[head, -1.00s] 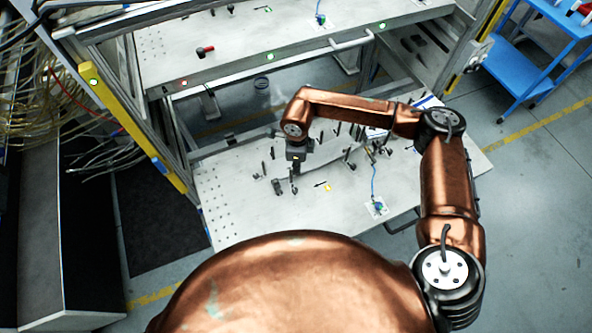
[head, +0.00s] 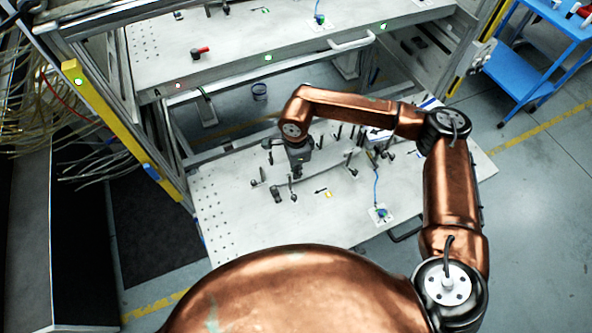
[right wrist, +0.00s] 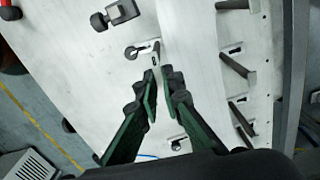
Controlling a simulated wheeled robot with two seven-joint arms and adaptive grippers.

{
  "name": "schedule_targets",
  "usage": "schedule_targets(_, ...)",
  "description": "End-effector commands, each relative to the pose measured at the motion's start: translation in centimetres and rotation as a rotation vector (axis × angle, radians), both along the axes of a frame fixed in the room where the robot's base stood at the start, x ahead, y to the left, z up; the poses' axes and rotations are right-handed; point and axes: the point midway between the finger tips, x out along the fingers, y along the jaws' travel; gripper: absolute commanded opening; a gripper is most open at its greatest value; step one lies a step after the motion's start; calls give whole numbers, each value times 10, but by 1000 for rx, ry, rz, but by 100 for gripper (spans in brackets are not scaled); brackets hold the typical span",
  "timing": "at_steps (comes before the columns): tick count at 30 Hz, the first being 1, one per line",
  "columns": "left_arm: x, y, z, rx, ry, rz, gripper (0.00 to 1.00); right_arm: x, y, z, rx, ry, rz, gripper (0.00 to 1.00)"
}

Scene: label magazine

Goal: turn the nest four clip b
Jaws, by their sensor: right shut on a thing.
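My right gripper (head: 293,176) reaches down over the lower white table. In the right wrist view its two green-padded fingers (right wrist: 160,74) are close together, shut on a small part at the end of a pale slotted clip (right wrist: 145,50) with a dark round knob. The fingers hide most of the contact, and I cannot read which nest or clip letter it is. Another clip, a black block with a round knob (right wrist: 117,14), stands farther up. A small clip (right wrist: 180,142) lies lower, right of the fingers. My left gripper is not in view.
The lower table (head: 225,205) carries several upright dark pins right of my gripper. A blue cable runs to a small green-and-blue part (head: 381,213). An upper shelf (head: 230,50) and a yellow post (head: 110,115) bound the space. The table's front left is clear.

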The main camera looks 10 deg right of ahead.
Motion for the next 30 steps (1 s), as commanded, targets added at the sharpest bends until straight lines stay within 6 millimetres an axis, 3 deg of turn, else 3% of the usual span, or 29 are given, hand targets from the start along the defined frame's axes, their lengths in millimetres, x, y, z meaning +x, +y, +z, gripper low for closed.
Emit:
schedule_targets(6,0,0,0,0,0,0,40,1,0,1,1,-2,1,0)
schedule_targets(7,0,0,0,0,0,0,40,1,0,1,1,-2,1,8)
schedule_targets(14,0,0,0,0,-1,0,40,0,0,0,0,-1,0,24)
schedule_targets(23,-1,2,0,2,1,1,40,0,0,1,0,-1,-1,25)
schedule_targets(30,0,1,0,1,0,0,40,1,1,32,1,-5,0,25)
